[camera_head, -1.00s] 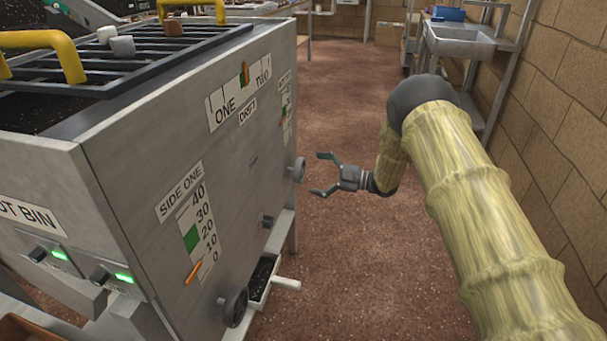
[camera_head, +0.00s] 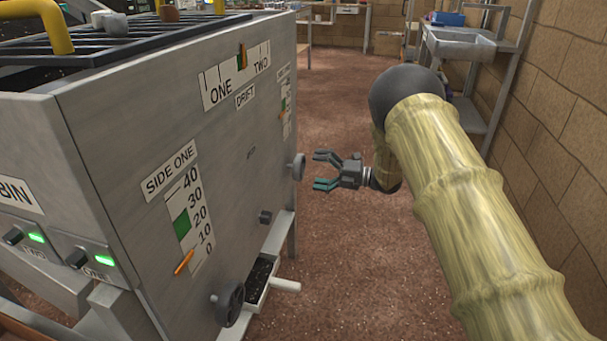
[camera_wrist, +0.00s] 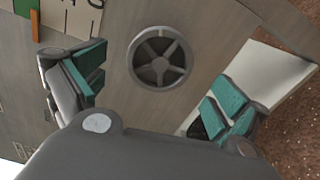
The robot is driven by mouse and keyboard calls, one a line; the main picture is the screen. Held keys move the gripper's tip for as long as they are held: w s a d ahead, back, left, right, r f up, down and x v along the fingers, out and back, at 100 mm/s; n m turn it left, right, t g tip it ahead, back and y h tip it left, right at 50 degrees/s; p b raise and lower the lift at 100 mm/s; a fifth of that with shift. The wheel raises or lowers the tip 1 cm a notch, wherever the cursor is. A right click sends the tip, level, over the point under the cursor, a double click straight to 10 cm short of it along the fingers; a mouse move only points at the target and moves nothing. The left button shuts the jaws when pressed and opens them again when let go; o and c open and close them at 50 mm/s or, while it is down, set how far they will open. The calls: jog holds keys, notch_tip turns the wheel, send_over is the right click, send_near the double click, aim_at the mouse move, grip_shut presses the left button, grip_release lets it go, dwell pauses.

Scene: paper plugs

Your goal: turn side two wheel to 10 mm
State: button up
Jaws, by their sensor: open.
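The side two wheel (camera_head: 299,167) is a small grey handwheel at the far end of the machine's side panel. In the wrist view the spoked wheel (camera_wrist: 160,58) shows face-on, ahead of and between my fingers. My gripper (camera_head: 322,171) is open and empty, just right of the wheel and apart from it, pointing at it. In the wrist view my gripper (camera_wrist: 160,95) has its teal pads spread wide. The side two scale (camera_head: 286,108) is seen edge-on at the far end of the panel, with green and orange marks; its reading is too small to tell.
The side one wheel (camera_head: 228,303) and side one scale (camera_head: 187,222) are on the near part of the panel. A small dark knob (camera_head: 265,217) sits between the wheels. A tray with a white handle (camera_head: 286,285) juts out below. The floor (camera_head: 340,260) right of the machine is clear.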

aim_at(303, 168)
jog(key=n+b, duration=0.3)
jog(key=n, duration=0.1)
jog(key=shift+f, duration=0.25)
jog(key=n+b, duration=0.3)
jog(key=b, duration=0.1)
jog(key=shift+n, duration=0.3)
jog(key=shift+r+n+b, duration=0.25)
jog(key=shift+n+b, duration=0.4)
jog(key=shift+n, duration=0.15)
jog(key=shift+a, duration=0.15)
jog(key=shift+x, duration=1.85)
jog(key=shift+c, duration=0.4)
jog(key=c, duration=0.9)
jog(key=shift+c, duration=0.2)
jog(key=shift+r+m+p, duration=0.1)
jog(key=shift+m+p, duration=0.2)
